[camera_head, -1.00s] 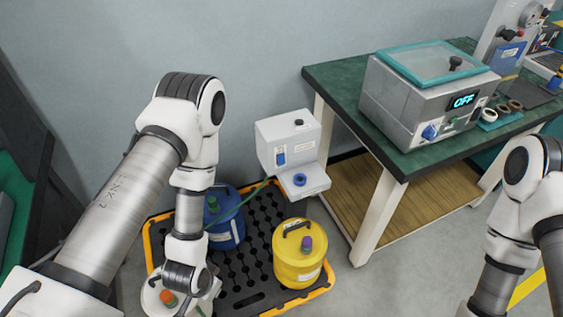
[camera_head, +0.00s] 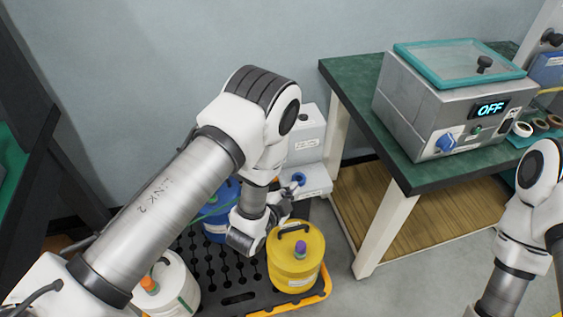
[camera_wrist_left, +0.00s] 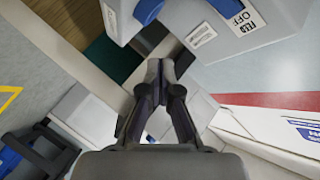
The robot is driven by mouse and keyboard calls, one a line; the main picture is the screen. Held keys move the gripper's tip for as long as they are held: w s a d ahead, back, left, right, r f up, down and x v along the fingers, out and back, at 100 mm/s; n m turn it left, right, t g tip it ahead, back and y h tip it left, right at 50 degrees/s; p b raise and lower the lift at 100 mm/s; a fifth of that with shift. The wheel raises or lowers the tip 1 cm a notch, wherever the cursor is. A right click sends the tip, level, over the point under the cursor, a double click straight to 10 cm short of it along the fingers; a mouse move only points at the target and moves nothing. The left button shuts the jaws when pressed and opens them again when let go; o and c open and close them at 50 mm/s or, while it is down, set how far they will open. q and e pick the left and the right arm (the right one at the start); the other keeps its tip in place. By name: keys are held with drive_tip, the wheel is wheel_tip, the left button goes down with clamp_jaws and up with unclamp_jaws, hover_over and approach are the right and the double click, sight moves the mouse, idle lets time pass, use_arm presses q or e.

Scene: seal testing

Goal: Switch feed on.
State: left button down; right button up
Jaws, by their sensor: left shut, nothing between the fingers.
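The white wall unit (camera_head: 308,140) stands behind my left arm in the head view, which hides its switch face. In the left wrist view a blue switch (camera_wrist_left: 228,7) sits beside a label reading FEED OFF (camera_wrist_left: 244,18), at the top. A round blue part (camera_head: 298,179) is on the unit's lower ledge; it also shows in the left wrist view (camera_wrist_left: 148,10). My left gripper (camera_head: 290,193) is in front of that ledge. Its fingertips (camera_wrist_left: 161,66) are together and empty, apart from the switch. My right gripper is out of frame.
A yellow canister (camera_head: 296,262), a blue canister (camera_head: 218,228) and a white canister (camera_head: 172,288) stand on the black tray with an orange rim (camera_head: 313,299). A grey box with an OFF display (camera_head: 490,108) stands on the green-topped table (camera_head: 345,75).

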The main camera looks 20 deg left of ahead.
use_arm(q)
drive_tip(key=w+a+f+b, duration=0.1)
drive_tip(key=w+a+b, duration=0.2)
drive_tip(key=w+a, duration=0.2)
drive_tip(key=shift+w, duration=1.1)
idle(0.8)
drive_tip(key=shift+w+a, duration=0.2)
drive_tip(key=shift+w, duration=0.15)
drive_tip(key=shift+w+a, duration=0.2)
drive_tip(key=shift+w, duration=0.05)
idle(0.5)
drive_tip(key=shift+s+d, duration=0.1)
drive_tip(key=shift+s+d, duration=0.35)
drive_tip(key=shift+s, duration=0.2)
